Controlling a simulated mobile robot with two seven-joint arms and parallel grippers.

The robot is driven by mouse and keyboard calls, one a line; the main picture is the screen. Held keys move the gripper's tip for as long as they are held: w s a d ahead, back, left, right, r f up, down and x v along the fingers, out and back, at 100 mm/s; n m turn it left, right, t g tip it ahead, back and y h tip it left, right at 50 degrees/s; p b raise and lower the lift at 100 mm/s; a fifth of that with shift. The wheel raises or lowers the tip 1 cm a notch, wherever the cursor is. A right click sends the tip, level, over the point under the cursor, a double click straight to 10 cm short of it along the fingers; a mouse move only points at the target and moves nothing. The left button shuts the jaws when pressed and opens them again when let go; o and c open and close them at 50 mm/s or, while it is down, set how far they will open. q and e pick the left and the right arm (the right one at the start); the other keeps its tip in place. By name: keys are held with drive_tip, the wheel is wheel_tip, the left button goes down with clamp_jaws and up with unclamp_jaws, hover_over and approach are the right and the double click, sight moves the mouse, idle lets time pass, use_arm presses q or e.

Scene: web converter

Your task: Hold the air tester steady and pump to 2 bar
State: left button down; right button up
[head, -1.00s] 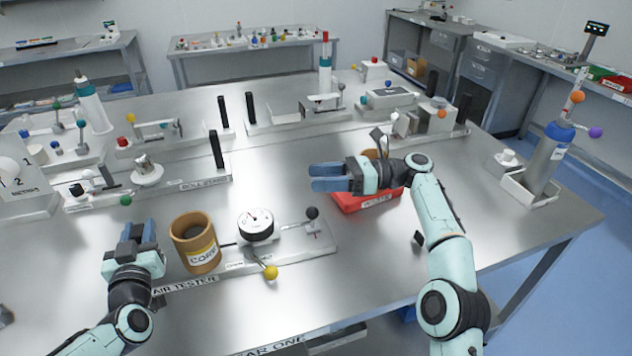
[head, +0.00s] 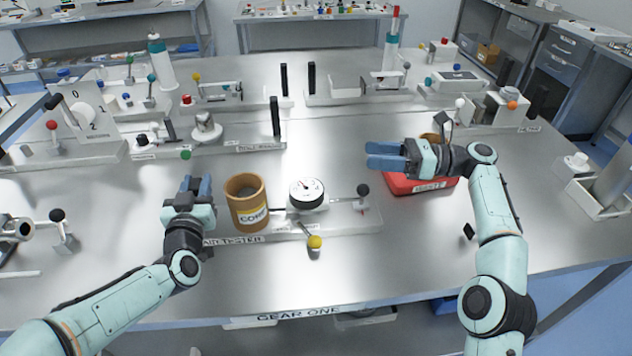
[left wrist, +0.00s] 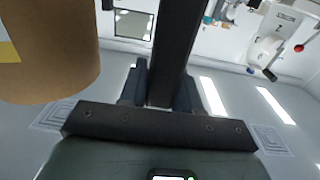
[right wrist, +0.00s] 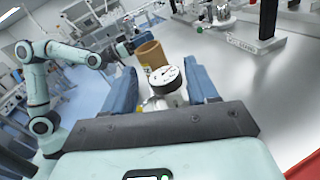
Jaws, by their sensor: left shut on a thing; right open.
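The air tester's grey base (head: 345,222) lies near the table's front edge. It carries a brown cylinder (head: 246,205), a round white gauge (head: 308,190), a lever with a black ball (head: 362,190) and a lever with a yellow ball (head: 314,243). The gauge's needle is too small to read. My left gripper (head: 194,187) is left of the brown cylinder, shut on a dark upright post (left wrist: 172,50). The cylinder (left wrist: 45,60) stands beside it in the left wrist view. My right gripper (head: 383,155) is open and empty, behind and right of the gauge.
A red tray (head: 425,188) sits below my right wrist. Another bench device with a white dial plate (head: 85,115) stands at the far left. Several other devices with upright black posts (head: 275,116) stand further back.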

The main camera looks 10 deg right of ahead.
sight(362, 194)
drive_tip(key=c, duration=0.7)
drive_tip(key=shift+s+n, duration=0.1)
drive_tip(key=shift+n, duration=0.3)
clamp_jaws()
drive_tip(key=s+d+r+n+t+h, duration=0.1)
drive_tip(key=s+d+n+h, duration=0.25)
drive_tip(key=n+h, duration=0.5)
drive_tip(key=s+d+n+h, duration=0.3)
drive_tip(key=d+n+h, duration=0.2)
drive_tip(key=n, duration=0.7)
drive_tip(key=shift+w+a+f, duration=0.9)
drive_tip(key=shift+a+f, duration=0.3)
drive_tip(key=shift+f, duration=0.25)
drive_tip(key=shift+w+a+f, duration=0.85)
drive_tip(key=shift+a+f, duration=0.4)
drive_tip(key=shift+f, duration=0.2)
drive_tip(key=shift+w+a+f, duration=0.9)
drive_tip(key=shift+a+f, duration=0.3)
drive_tip(key=shift+f, duration=0.25)
